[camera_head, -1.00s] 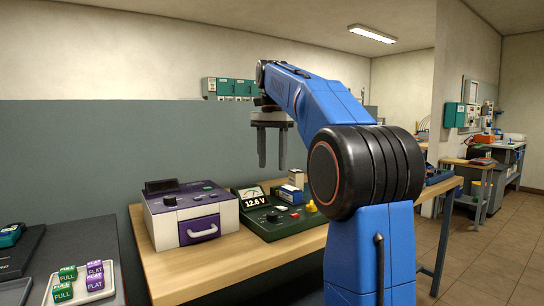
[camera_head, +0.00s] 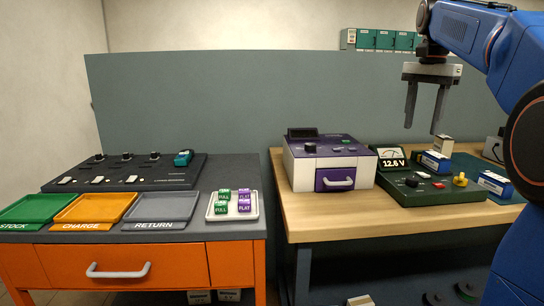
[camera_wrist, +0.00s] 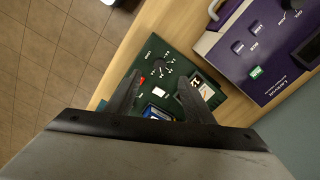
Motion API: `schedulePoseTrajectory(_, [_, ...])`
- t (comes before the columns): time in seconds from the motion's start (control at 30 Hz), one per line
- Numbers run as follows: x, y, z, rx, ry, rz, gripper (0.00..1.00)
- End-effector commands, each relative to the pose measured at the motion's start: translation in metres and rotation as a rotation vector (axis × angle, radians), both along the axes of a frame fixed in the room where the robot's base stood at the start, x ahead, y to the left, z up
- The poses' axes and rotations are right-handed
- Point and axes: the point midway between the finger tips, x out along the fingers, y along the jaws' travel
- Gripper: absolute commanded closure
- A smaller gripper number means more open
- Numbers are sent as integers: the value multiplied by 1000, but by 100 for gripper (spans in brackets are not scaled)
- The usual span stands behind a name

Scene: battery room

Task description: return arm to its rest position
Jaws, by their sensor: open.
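My blue arm (camera_head: 470,32) reaches in from the right in the head view. My gripper (camera_head: 424,128) hangs pointing down above the wooden bench, with its two grey fingers apart and nothing between them. It is above the green meter panel (camera_head: 440,193), which reads 12.6 V. In the wrist view my gripper (camera_wrist: 165,92) shows its dark fingers spread over the green panel (camera_wrist: 150,62). Part of a blue box (camera_wrist: 157,112) shows between the fingers, lower down on the panel.
A purple and white machine (camera_head: 328,165) stands left of the panel. Blue and white boxes (camera_head: 494,184) lie on the bench. Left is an orange table with green, orange and grey trays (camera_head: 165,207), a white tray (camera_head: 211,213) of FULL and FLAT blocks, and a charger (camera_head: 120,172).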

Motion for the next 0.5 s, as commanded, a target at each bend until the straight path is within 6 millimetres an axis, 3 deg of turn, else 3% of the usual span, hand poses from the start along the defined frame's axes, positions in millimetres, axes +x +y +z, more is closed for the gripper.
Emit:
schedulePoseTrajectory(0.27, [-57,44,-42,-31,-74,221,52])
schedulePoseTrajectory(0.5, [-109,76,-92,-65,-138,413,52])
